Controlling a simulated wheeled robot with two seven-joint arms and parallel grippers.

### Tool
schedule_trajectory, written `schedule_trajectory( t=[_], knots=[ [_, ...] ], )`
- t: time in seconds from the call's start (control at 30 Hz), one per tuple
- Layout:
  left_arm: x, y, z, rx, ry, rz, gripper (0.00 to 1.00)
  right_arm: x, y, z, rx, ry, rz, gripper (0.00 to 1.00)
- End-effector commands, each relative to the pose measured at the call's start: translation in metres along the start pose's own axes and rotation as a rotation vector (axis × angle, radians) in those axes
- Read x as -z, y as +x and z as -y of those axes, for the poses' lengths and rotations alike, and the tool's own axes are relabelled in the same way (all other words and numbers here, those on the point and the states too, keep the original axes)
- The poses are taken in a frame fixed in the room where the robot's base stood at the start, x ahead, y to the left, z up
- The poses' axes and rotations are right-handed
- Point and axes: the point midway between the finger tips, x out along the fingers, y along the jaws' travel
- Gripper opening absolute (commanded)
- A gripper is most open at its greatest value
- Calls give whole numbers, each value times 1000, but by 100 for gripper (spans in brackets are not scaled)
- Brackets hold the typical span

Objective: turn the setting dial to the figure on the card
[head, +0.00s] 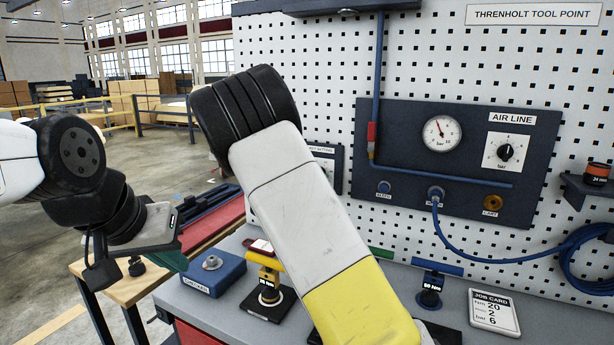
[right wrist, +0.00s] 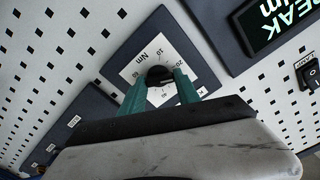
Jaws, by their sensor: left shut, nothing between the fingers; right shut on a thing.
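The job card (head: 495,312) lies on the bench at the lower right of the head view; it shows 20 beside Nm, 2 on a middle line and 6 beside bar. The setting dial (right wrist: 136,72) is a white plate marked Nm with a black knob (right wrist: 158,74), in the right wrist view. My right gripper (right wrist: 160,84) is shut on the knob, a teal finger on each side. Its pointer is too small to read surely. In the head view my right arm hides this gripper. My left gripper (head: 172,262) is shut and empty, left of the bench.
A dark air line panel (head: 460,205) with a gauge (head: 440,133) and another knob (head: 507,151) is on the pegboard. A blue hose hangs from it. A blue block (head: 212,273) and yellow tool (head: 268,280) stand on the bench. A lit display (right wrist: 275,20) is near the dial.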

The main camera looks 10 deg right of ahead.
Motion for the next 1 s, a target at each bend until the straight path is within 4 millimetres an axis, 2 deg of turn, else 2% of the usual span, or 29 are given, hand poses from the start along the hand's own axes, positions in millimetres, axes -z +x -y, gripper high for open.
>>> schedule_trajectory(
  t=[0.4, 1.0],
  knots=[
    [0, 0, 0, 0, 0, 0, 0, -2, 0, 0, 0, -269, 2, 0],
    [0, 0, 0, 0, 0, 0, 0, -2, -1, 0, 1, -346, 3, 0]
  ],
)
